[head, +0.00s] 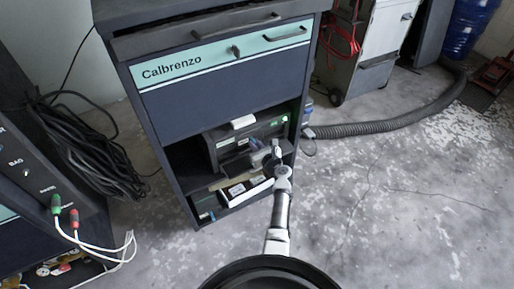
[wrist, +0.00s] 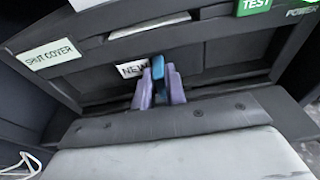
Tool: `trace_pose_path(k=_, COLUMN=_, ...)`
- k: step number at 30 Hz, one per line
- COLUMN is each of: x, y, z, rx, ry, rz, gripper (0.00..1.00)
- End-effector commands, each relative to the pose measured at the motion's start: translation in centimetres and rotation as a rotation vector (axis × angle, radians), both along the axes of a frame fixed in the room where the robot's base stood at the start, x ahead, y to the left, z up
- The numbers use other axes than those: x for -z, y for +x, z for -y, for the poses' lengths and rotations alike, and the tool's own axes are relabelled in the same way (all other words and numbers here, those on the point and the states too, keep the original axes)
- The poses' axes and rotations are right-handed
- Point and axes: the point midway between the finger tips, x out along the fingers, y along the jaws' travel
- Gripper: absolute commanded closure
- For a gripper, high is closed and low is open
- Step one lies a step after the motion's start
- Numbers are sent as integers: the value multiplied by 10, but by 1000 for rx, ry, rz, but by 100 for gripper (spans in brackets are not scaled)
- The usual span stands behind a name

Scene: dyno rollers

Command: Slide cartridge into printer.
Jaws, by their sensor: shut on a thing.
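The printer (head: 222,144) is a dark box on a shelf of the cabinet. In the wrist view its front (wrist: 225,50) has a wide opening with a ledge below. My gripper (wrist: 159,82) has its two purple fingers shut on a blue tab of the cartridge (wrist: 157,66), at the opening. A "NEW" label (wrist: 132,69) shows just left of the tab, seemingly on the cartridge's dark front. How deep the cartridge sits is hard to tell. In the head view my gripper (head: 272,154) is in front of the printer and hides part of it.
The dark cabinet (head: 215,95) marked "Calbrenzo" surrounds the printer. Small boxes (head: 237,190) lie in the compartment below. The printer carries a "SHUT COVER" label (wrist: 52,53) and a green "TEST" button (wrist: 254,6). A grey hose (head: 370,127) lies on the floor to the right.

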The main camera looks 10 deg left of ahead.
Motion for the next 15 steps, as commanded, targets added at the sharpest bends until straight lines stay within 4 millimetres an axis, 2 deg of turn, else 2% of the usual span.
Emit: trace_pose_path(k=15, x=-1, y=17, z=-12, rx=0, ry=0, rz=4, gripper=100)
